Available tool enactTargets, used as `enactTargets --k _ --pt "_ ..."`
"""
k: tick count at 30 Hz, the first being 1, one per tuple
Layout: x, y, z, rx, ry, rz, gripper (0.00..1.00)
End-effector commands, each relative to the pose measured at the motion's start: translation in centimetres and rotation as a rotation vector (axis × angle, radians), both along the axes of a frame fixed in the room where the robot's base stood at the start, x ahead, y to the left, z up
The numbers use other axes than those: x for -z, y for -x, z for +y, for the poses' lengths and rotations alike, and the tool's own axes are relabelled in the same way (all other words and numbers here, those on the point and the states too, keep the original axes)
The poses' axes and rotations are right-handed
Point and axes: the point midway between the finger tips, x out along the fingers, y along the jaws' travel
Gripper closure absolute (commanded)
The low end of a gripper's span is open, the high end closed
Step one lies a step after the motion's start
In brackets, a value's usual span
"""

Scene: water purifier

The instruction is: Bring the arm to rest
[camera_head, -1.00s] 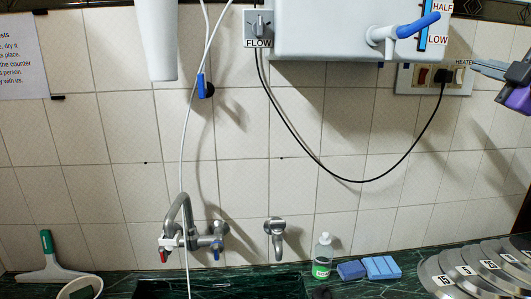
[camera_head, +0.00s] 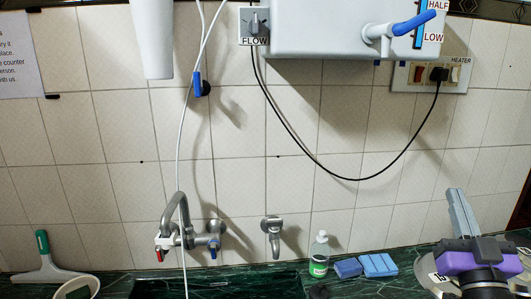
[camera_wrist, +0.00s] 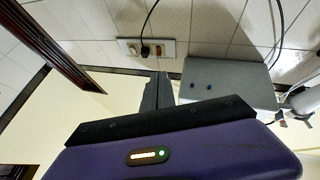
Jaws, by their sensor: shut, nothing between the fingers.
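My gripper (camera_head: 457,196) is at the lower right of the head view, with its purple body low and its grey fingers pointing up. The fingers are together and hold nothing. In the wrist view my gripper (camera_wrist: 164,80) points toward the wall, with the heater switch panel (camera_wrist: 146,48) beyond it. In the head view it stands in front of the counter's right end and hides most of the numbered discs (camera_head: 444,284) there.
The grey purifier box (camera_head: 335,27) with a blue-handled tap hangs on the wall. A black cable loops to the heater switch panel (camera_head: 430,76). A faucet (camera_head: 186,232), a bottle (camera_head: 319,256) and blue sponges (camera_head: 378,265) are along the green counter.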

Motion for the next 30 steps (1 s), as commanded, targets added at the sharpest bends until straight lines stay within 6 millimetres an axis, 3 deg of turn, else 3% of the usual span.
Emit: enactTargets --k 1,3,12,21,30 --pt "2.1 1.2 1.0 -0.006 -0.039 0.009 1.0" --pt "4.2 2.8 2.2 -0.013 -0.084 0.016 1.0" --pt "12.3 10.9 7.5 -0.039 -0.223 0.092 1.0" --pt "18.1 20.0 12.2 -0.077 -0.272 0.242 1.0" --pt "22.2 29.3 15.9 -0.141 -0.23 0.478 1.0"
